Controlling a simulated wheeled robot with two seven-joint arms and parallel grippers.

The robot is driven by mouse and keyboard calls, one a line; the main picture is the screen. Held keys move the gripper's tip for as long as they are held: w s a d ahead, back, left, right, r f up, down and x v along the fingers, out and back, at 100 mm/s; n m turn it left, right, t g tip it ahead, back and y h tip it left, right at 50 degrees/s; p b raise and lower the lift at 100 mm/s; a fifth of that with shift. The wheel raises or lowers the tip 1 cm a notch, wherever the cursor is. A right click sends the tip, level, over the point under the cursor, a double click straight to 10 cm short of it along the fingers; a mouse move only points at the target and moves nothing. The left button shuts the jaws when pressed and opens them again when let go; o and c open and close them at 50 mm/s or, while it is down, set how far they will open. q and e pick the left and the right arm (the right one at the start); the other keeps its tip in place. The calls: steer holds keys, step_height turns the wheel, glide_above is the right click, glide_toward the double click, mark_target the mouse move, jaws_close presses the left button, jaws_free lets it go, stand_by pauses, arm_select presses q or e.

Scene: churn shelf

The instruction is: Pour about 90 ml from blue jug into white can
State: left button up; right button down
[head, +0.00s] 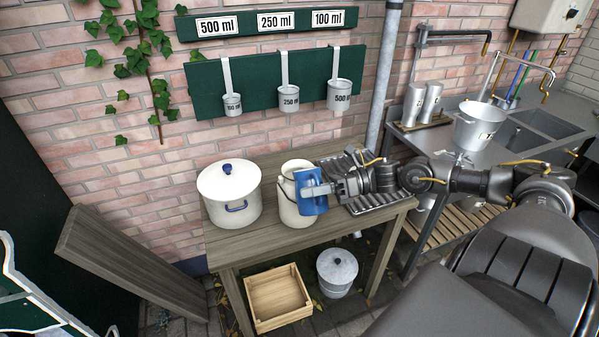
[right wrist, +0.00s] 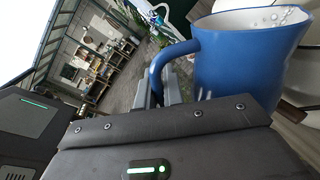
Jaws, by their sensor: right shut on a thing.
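The blue jug (head: 311,191) is at the white can in the head view, covering part of the can's right side. My right gripper (head: 325,188) reaches in from the right and is shut on the jug's handle (right wrist: 168,66). In the right wrist view, the jug (right wrist: 236,66) shows a white inside, with small pale drops (right wrist: 288,16) at its far right rim. Against the sloping background there, the jug looks tilted. The cream-white can (head: 292,212) stands upright on the wooden table. Its inside and the liquid level are hidden. My left gripper is out of view.
A white lidded pot (head: 231,207) stands left of the can. A grey ribbed rack (head: 385,200) lies under my right arm. Three hanging measures (head: 289,97) are above. A wooden crate (head: 277,297) and a lidded metal pail (head: 337,272) are below the table.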

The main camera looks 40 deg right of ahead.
mark_target(318, 212)
steer(key=s+f+n, duration=0.1)
steer(key=s+a+f+n, duration=0.1)
steer(key=s+n, duration=0.1)
steer(key=shift+s+a+f+t, duration=0.2)
steer(key=shift+s+f+t, duration=0.05)
steer(key=shift+t, duration=0.15)
steer(key=shift+s+a+f+n+y, duration=0.15)
steer(key=shift+s+n+y, duration=0.2)
steer(key=shift+n, duration=0.25)
steer(key=n, duration=0.1)
steer(key=f+b, duration=0.1)
steer(key=s+f+n+b, duration=0.1)
steer(key=shift+s+a+f+n, duration=0.1)
steer(key=shift+a+f+n, duration=0.1)
steer(key=shift+a+n, duration=0.1)
steer(key=shift+t, duration=0.3)
